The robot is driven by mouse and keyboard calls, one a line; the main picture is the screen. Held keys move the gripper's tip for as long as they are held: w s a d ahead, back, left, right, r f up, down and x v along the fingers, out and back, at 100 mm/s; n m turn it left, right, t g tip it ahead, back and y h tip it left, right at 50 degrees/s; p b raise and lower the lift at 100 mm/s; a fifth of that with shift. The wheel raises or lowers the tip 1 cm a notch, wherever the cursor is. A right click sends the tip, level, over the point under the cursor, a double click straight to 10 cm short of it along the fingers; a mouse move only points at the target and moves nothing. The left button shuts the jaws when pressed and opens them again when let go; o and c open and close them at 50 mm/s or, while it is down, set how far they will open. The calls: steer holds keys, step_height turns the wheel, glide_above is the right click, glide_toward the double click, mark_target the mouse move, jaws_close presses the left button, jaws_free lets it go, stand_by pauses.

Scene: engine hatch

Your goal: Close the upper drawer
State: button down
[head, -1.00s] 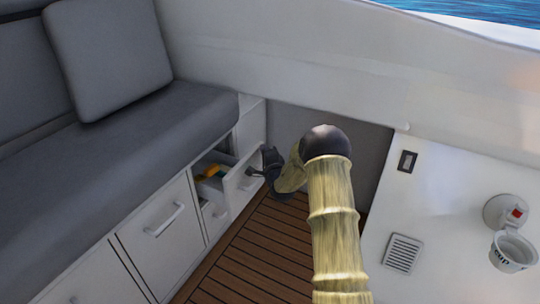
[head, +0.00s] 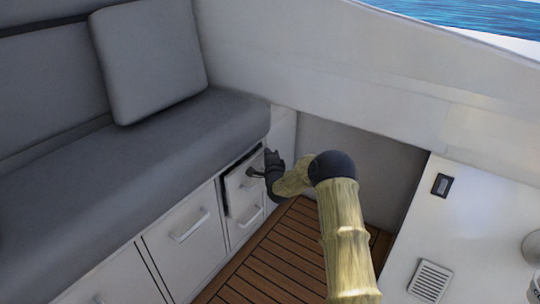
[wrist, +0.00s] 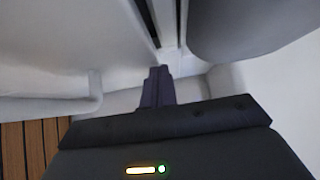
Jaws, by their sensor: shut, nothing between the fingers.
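The upper drawer (head: 238,184) is in the cabinet under the bench, left of my arm in the head view. It stands slightly open, with a dark gap along its top and left edges. My gripper (head: 252,172) is shut and empty, at the upper right part of the drawer front; I cannot tell if it touches. In the wrist view the shut fingers (wrist: 158,85) point toward a pale front (wrist: 60,45) with a handle (wrist: 95,90) at the left and a dark slot above. The inside of the drawer is hidden.
The lower drawer (head: 243,226) sits below and looks shut. The grey bench cushion (head: 150,160) overhangs the cabinet. A wide cabinet door (head: 185,250) is to the left. The wooden floor (head: 270,262) is clear. A white counter (head: 470,220) stands at the right.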

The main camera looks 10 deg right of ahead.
steer(key=s+d+p, duration=0.3)
steer(key=s+p, duration=0.1)
steer(key=s, duration=0.8)
steer(key=shift+s+d+p, duration=0.15)
steer(key=shift+s+p, duration=0.25)
